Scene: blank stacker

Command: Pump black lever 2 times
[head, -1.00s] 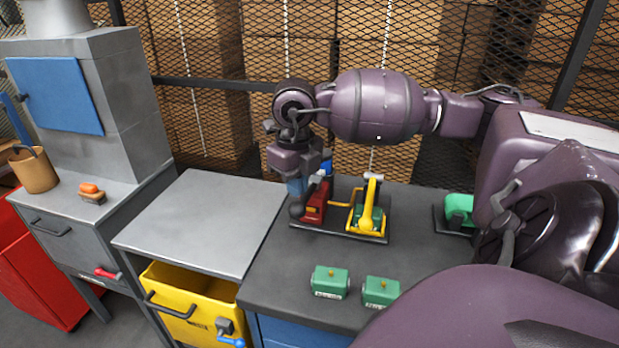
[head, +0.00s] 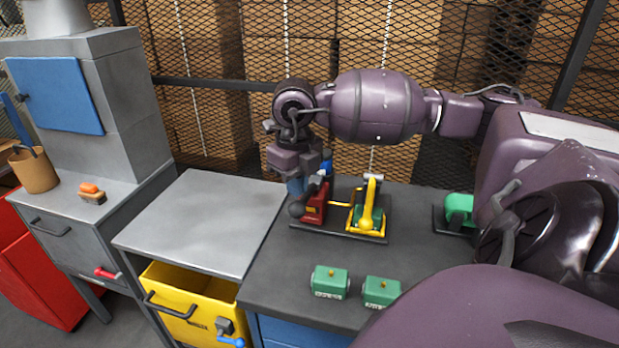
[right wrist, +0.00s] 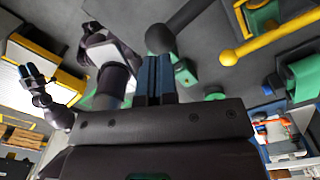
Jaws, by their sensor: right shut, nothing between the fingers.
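The black lever, ending in a black ball (head: 296,209), belongs to the red pump unit (head: 315,206) on a dark base plate. In the right wrist view the black lever (right wrist: 194,16) slants down to its ball just beyond my fingertips. My right gripper (head: 297,188) points down at the ball. Its blue fingers (right wrist: 156,62) are shut together with nothing between them. I cannot tell whether they touch the ball. A dark blue-tipped part (right wrist: 38,88) at the left of that view looks like my left gripper; its finger opening is unclear.
A yellow lever (head: 368,210) stands right beside the red unit on the same plate (head: 338,229). Two green blocks (head: 330,281) (head: 380,291) lie nearer on the dark worktop (head: 273,280). A green device (head: 460,208) is at right. A wire mesh wall closes the back.

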